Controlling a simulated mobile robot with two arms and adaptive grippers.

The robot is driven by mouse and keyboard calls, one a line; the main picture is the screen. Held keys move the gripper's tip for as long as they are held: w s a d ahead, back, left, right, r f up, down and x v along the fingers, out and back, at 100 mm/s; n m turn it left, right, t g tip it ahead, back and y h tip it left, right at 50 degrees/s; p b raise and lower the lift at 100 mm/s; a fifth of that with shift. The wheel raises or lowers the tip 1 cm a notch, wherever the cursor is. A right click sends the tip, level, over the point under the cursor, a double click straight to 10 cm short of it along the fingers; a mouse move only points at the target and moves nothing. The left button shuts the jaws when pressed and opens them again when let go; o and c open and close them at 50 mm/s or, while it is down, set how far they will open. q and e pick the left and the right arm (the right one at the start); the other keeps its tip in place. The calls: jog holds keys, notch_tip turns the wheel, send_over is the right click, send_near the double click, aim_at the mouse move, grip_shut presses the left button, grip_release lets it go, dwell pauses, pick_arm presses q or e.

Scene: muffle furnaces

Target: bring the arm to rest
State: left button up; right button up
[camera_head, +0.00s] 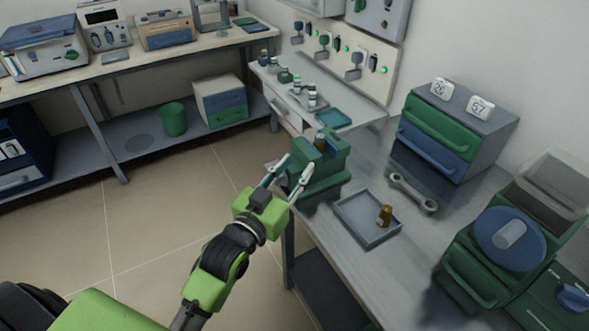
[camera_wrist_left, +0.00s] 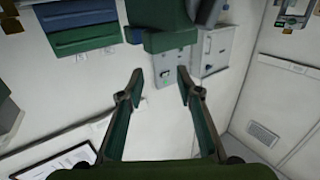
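My left arm reaches in from the bottom left of the head view, and its green left gripper (camera_head: 290,167) is in front of the green vise-like block (camera_head: 325,175) at the table's near edge. The two fingers are spread apart with nothing seen between them. In the left wrist view the gripper (camera_wrist_left: 160,80) also shows with its fingers apart and a pale wall behind the gap. Whether the fingers touch the green block cannot be told. My right gripper shows in neither view.
The grey table (camera_head: 365,275) holds a tray (camera_head: 358,224) with a small brown bottle (camera_head: 384,215), a wrench (camera_head: 413,193), a drawer cabinet (camera_head: 447,135) and a green machine (camera_head: 485,265). A long bench (camera_head: 150,55) with instruments stands at the back left. The floor (camera_head: 170,215) left of the table is clear.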

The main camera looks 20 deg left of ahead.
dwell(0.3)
pick_arm(q)
jog(key=s+d+f+g, duration=0.1)
jog(key=s+f+g, duration=0.6)
jog(key=s+f, duration=0.5)
jog(key=s+f+g+y, duration=0.1)
jog(key=s+f+g, duration=0.35)
jog(key=s, duration=0.35)
jog(key=s+f+g+y, duration=0.1)
jog(key=s+f+g, duration=0.3)
jog(key=s, duration=0.5)
notch_tip(320, 180, down, 24)
jog(key=m, duration=0.1)
jog(key=s+a+f, duration=0.1)
jog(key=s+f, duration=0.8)
jog(key=s+a+f+g, duration=0.1)
jog(key=s+a+f, duration=0.1)
jog(key=s+f, duration=0.7)
jog(key=shift+a+f+p, duration=0.25)
jog(key=shift+a+p, duration=0.05)
